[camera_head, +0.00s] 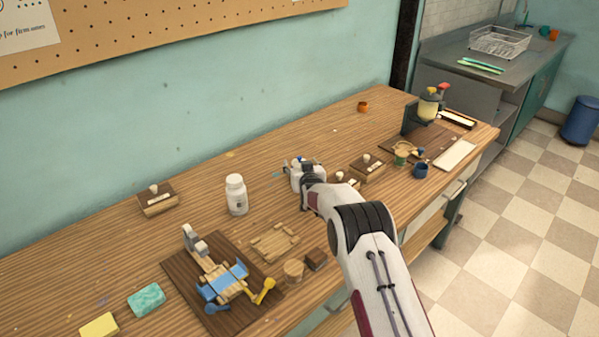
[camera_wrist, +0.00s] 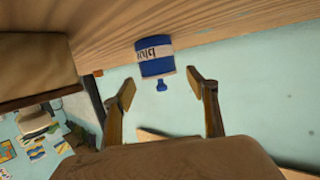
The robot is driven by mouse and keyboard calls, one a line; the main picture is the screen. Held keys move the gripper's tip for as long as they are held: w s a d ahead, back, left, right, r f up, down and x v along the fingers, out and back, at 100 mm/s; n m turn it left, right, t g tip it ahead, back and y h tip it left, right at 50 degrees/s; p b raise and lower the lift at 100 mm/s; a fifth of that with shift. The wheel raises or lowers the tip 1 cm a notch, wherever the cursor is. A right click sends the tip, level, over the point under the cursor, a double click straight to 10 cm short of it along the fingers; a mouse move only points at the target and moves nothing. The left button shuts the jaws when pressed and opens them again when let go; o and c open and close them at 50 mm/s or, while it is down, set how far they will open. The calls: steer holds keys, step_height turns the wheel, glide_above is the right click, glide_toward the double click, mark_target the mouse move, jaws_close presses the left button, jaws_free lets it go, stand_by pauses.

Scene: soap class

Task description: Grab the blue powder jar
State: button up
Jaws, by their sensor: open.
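The blue powder jar (camera_wrist: 155,57) shows in the wrist view, blue with a pale band bearing dark lettering and a small blue knob. That view is upside down, and the jar stands on the wooden bench top beyond the fingertips, roughly centred between them. My gripper (camera_wrist: 160,82) is open, with its two fingers apart and nothing between them. In the head view my gripper (camera_head: 293,177) is low over the back middle of the bench. The jar is mostly hidden behind it there; only a little blue shows.
A white bottle (camera_head: 237,195) stands left of my gripper. Wooden stamps (camera_head: 157,202) (camera_head: 368,169) are on both sides. A blue cup (camera_head: 421,170) is to the right. A soap press board (camera_head: 180,268) lies at front left. The wall is behind; bench between bottle and gripper is clear.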

steer(key=shift+x, duration=1.2)
steer(key=shift+w, duration=0.1)
steer(key=c, duration=1.3)
